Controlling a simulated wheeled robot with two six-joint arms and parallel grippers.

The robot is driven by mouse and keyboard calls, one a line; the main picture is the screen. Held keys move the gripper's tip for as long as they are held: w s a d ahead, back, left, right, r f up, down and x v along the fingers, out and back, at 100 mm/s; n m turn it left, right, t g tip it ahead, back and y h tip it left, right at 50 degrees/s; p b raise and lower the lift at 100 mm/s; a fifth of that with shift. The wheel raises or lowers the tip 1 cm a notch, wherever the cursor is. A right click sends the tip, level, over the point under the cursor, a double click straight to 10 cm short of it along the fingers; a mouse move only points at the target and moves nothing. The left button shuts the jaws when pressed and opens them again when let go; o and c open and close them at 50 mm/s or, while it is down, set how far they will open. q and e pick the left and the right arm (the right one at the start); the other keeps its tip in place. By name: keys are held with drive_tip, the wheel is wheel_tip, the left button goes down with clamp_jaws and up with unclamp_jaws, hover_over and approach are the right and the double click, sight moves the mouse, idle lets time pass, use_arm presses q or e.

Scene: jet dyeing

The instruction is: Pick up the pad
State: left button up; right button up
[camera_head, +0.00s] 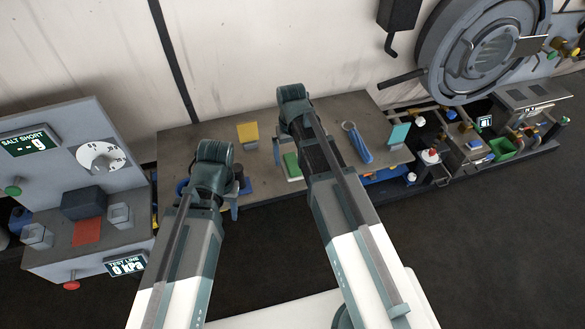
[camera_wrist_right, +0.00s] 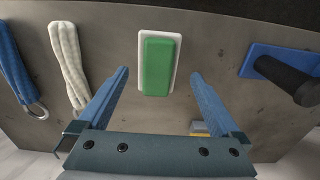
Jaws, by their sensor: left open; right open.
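The pad looks to be the green block on a white base, lying flat on the grey-brown table. It shows in the right wrist view (camera_wrist_right: 158,66) and partly behind my right arm in the head view (camera_head: 292,164). My right gripper (camera_wrist_right: 158,78) is open, with one blue finger to each side of the pad in the picture. No contact shows, and the height of the fingers above it is hard to tell. My left gripper (camera_head: 213,200) is over the table's left part; its fingers are mostly hidden by its own arm.
In the right wrist view, a white rope loop (camera_wrist_right: 68,62) and a blue strap (camera_wrist_right: 16,65) lie left of the pad. A blue plate with a black handle (camera_wrist_right: 285,75) lies right. In the head view, yellow (camera_head: 248,132) and teal (camera_head: 398,133) cards stand on the table.

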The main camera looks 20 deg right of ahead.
sight(293, 162)
drive_tip(key=f+b, duration=0.3)
drive_tip(key=f, duration=0.1)
drive_tip(key=shift+w+d+f+b, duration=0.2)
drive_tip(key=shift+f+b, duration=0.05)
drive_tip(key=shift+b, duration=0.1)
drive_tip(key=shift+r, duration=0.1)
drive_tip(key=c, duration=1.4)
drive_tip(key=shift+r, duration=0.1)
drive_tip(key=shift+r, duration=0.1)
